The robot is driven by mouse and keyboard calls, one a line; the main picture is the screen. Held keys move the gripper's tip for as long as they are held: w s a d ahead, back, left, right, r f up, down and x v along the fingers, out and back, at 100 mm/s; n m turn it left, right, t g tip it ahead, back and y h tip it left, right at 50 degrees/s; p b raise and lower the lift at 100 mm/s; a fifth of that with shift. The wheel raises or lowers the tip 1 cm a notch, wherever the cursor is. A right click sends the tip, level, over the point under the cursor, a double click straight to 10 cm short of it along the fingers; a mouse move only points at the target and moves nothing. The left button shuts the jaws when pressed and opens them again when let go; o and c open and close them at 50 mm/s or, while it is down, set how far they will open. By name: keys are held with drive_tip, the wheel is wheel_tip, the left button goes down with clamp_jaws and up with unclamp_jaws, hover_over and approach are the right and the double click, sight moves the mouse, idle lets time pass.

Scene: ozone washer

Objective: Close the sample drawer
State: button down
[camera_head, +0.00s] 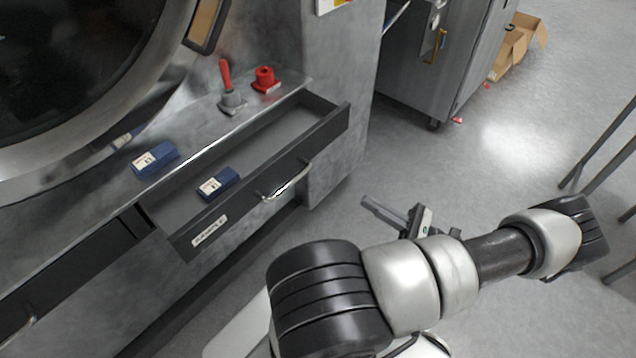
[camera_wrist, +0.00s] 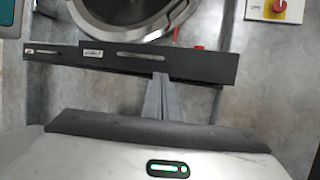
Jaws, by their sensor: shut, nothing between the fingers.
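The sample drawer (camera_head: 255,195) stands pulled out from the front of the washer in the head view. It has a dark front, a metal bar handle (camera_head: 288,182) and a white label at its left end. A small blue box (camera_head: 218,183) lies inside it. In the wrist view the drawer front (camera_wrist: 120,62) runs across the upper part as a dark bar. My gripper (camera_head: 368,203) is shut and empty, to the right of the drawer front and apart from it in the head view. Its fingers also show in the wrist view (camera_wrist: 158,78), overlapping the lower edge of the drawer front; contact cannot be told.
Another blue box (camera_head: 155,159), a red-handled lever (camera_head: 228,85) and a red knob (camera_head: 265,79) are on the ledge behind the drawer. A second dark drawer front (camera_head: 70,270) is at the left. A metal cabinet (camera_head: 425,65) stands beyond.

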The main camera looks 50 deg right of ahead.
sight(282, 147)
drive_tip(key=x, duration=1.3)
drive_tip(key=shift+w+r, duration=0.2)
drive_tip(key=shift+w, duration=0.1)
drive_tip(key=w, duration=1.4)
drive_tip(key=shift+p, duration=0.4)
drive_tip(key=shift+w, duration=0.1)
drive_tip(key=shift+a+r, duration=0.1)
